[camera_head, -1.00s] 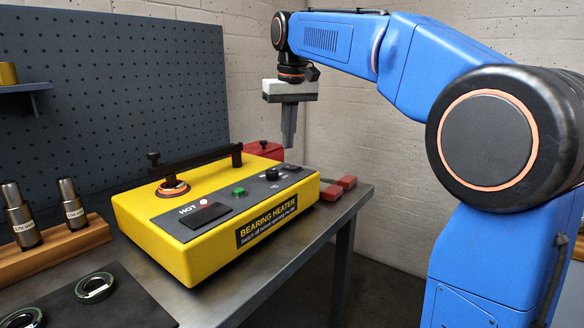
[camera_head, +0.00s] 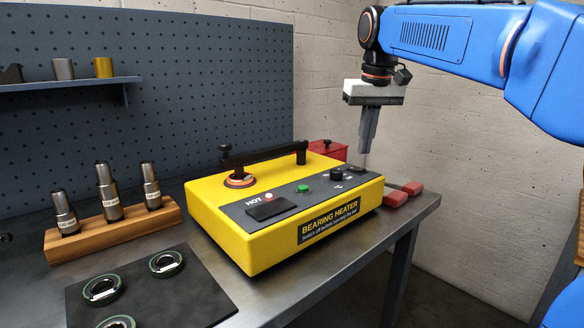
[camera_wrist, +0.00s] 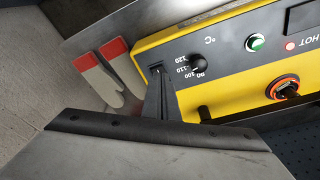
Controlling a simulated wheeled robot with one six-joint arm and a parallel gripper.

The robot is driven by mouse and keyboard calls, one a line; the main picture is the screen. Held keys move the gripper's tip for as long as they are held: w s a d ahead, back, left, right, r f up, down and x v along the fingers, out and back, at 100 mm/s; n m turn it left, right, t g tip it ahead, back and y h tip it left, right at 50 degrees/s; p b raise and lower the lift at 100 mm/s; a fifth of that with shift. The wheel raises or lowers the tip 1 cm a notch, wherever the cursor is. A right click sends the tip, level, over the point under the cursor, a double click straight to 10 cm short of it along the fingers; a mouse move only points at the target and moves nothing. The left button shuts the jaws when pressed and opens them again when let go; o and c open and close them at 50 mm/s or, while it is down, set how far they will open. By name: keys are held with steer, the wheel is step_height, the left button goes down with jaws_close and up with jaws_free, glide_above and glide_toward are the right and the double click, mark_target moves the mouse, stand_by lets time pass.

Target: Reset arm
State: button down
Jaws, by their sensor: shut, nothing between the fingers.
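My gripper (camera_head: 366,150) hangs fingers down from my blue arm, above and behind the right end of the yellow bearing heater (camera_head: 232,228). Its fingers are together and empty. In the wrist view my gripper (camera_wrist: 156,72) shows over the heater's right end, close to the switch by the dial. The heater stands on the metal bench. Its red lamp (camera_head: 268,196) beside the word HOT looks lit, and a green button (camera_head: 304,188) sits to the right. A black bar (camera_head: 262,158) lies across the top, with an orange-edged ring (camera_head: 240,180) around the post at its left end.
A wooden rack (camera_head: 170,215) holds three labelled metal shafts. Several bearings lie on a dark mat (camera_head: 190,300). Gloves with red cuffs (camera_head: 412,188) lie at the bench's right end, near a red box (camera_head: 328,148). A pegboard with a shelf (camera_head: 90,80) stands behind.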

steer(key=s+d+f+t, duration=0.1)
steer(key=s+d+f, duration=0.1)
steer(key=s+f, duration=1.2)
steer(key=s+d+f+m+t, duration=0.1)
steer(key=s+d+f, duration=0.2)
steer(key=s+f, duration=1.2)
steer(key=shift+d+f+t, duration=0.15)
steer(key=shift+d+t, duration=0.15)
steer(key=shift+t, duration=0.1)
steer(key=shift+s, duration=0.1)
